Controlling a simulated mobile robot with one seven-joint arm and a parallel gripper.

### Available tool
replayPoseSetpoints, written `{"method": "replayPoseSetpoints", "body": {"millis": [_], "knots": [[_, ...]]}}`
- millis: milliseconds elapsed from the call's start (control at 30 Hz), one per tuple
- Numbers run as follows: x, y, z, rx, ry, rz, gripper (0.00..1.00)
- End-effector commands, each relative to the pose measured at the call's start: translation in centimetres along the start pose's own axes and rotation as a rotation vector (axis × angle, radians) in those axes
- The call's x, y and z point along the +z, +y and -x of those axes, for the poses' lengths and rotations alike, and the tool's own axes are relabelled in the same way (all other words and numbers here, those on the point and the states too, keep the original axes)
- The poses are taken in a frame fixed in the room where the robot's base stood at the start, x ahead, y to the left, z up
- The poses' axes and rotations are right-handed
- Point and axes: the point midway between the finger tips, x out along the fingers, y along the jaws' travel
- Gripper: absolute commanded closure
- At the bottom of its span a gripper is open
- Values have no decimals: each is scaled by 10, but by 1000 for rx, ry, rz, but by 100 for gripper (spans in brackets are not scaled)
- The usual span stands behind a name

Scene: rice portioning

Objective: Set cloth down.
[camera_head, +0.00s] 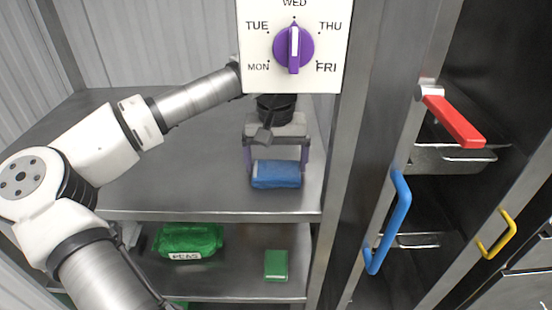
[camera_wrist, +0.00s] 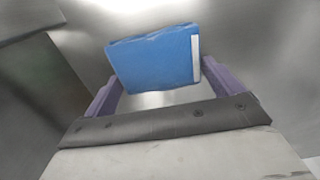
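The cloth (camera_head: 276,175) is a blue folded block between the purple fingers of my gripper (camera_head: 276,162), over the front part of the upper metal shelf (camera_head: 180,190). In the wrist view the cloth (camera_wrist: 153,58) spans the gap between the fingertips (camera_wrist: 158,75), slightly tilted, with a pale strip at its right end. Both fingers appear to meet its ends, so my gripper looks shut on it. I cannot tell whether its underside touches the shelf.
A purple dial on a white day panel (camera_head: 320,75) hangs in front of my wrist. A green bag of peas (camera_head: 188,240) and a small green block (camera_head: 276,265) lie on the lower shelf. A cabinet post (camera_head: 345,200) stands close right. The upper shelf is clear left of the cloth.

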Motion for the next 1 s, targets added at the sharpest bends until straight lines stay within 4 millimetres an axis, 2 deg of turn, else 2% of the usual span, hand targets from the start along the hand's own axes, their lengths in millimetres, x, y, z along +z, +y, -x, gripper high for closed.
{"method": "replayPoseSetpoints", "body": {"millis": [367, 733, 833, 1000], "knots": [[0, 0, 7, 0, 1, 0, 0], [-1, 0, 65, -1, 2, 0, 0], [-1, 0, 74, 0, 1, 0, 0], [0, 0, 79, -1, -1, 0, 0]]}}
